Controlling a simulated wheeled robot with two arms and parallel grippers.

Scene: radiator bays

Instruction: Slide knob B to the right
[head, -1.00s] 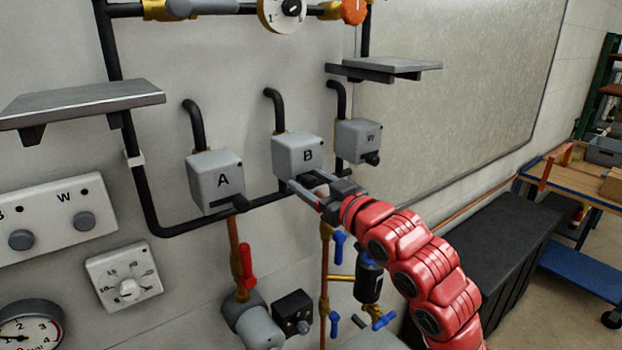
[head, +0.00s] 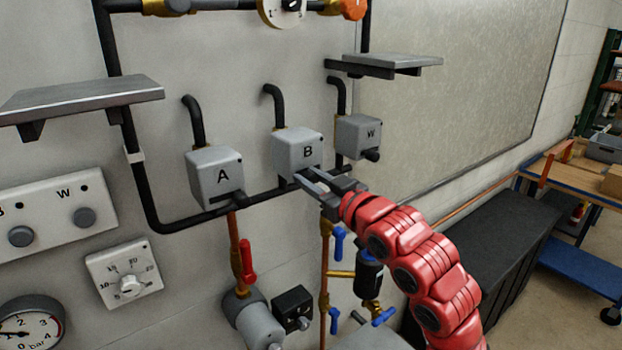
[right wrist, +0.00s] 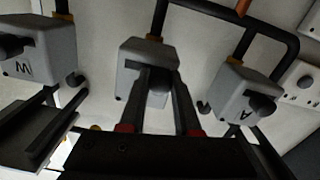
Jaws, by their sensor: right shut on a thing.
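The grey box lettered B (head: 297,152) is on the wall between box A (head: 216,176) and box W (head: 357,136). Its knob is at the lower front, mostly hidden by my fingers in the head view. My right gripper (head: 308,176) reaches in from the lower right and is shut on knob B. In the right wrist view, box B (right wrist: 134,60) is in the middle, and knob B (right wrist: 157,97) shows between the two fingers (right wrist: 160,82). My left gripper is not in view.
Dark knobs stick out of boxes A and W on either side. Black pipes run behind and below the boxes. Two grey shelves (head: 80,100) (head: 385,63) jut out at left and upper right. Valves with a red handle (head: 246,262) and blue handles (head: 338,243) sit below.

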